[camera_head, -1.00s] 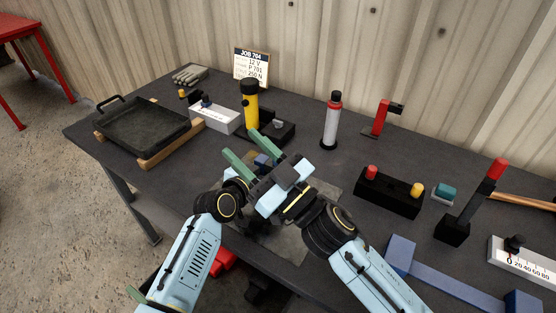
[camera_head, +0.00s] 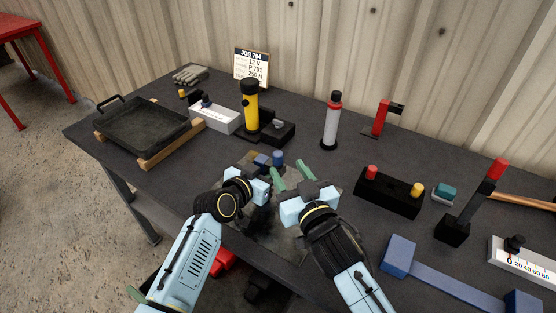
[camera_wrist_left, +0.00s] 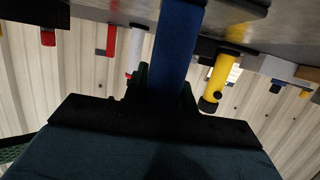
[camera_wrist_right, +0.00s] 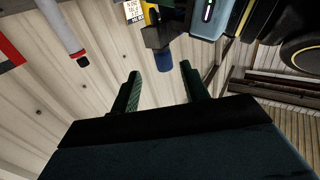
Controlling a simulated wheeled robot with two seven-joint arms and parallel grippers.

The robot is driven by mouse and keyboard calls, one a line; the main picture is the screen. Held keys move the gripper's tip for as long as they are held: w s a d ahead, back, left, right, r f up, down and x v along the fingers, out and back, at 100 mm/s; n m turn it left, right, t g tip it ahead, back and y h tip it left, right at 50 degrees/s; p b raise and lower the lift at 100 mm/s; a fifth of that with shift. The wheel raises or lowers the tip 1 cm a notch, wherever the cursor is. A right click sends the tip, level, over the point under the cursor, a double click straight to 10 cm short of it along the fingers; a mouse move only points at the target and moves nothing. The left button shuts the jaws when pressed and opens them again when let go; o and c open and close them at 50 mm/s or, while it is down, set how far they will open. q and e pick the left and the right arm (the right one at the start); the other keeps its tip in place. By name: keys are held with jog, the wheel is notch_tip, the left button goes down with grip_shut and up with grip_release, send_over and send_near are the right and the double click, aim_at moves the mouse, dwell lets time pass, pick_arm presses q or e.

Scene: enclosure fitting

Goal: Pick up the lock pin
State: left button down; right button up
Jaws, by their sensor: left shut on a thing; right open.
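My left gripper (camera_head: 262,172) is shut on a blue bar-like part (camera_wrist_left: 178,45), which runs up between its fingers in the left wrist view. Below the part, a grey plate area on the table is mostly hidden by my arms. My right gripper (camera_head: 292,172) is open and empty, just right of the left one; its green fingers (camera_wrist_right: 158,85) have nothing between them. A short blue cylinder (camera_head: 277,158) shows near its fingertips, and in the right wrist view (camera_wrist_right: 165,62). A black block (camera_head: 388,196) holds a red-headed pin (camera_head: 371,172) and a yellow-headed pin (camera_head: 417,189). I cannot tell which is the lock pin.
A yellow torch (camera_head: 250,108), a white-and-red bottle (camera_head: 331,122) and a red stand (camera_head: 381,118) are at the back. A black tray (camera_head: 150,145) is left. A blue clamp (camera_head: 440,278) and a red-topped lever (camera_head: 470,210) are right. Bare table lies before the bottle.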

aim_at(280, 164)
jog(key=shift+a+f+x, duration=0.15)
jog(key=shift+f+x, duration=0.05)
jog(key=shift+x, duration=1.25)
jog(key=shift+a+f+x, duration=0.1)
jog(key=shift+f+x, duration=0.1)
jog(key=shift+x, duration=1.2)
grip_shut()
pick_arm(q)
jog(key=shift+f, duration=0.1)
pick_arm(e)
notch_tip(280, 164, up, 18)
pick_arm(q)
jog(key=c, duration=1.1)
grip_release()
jog(key=shift+o, duration=0.2)
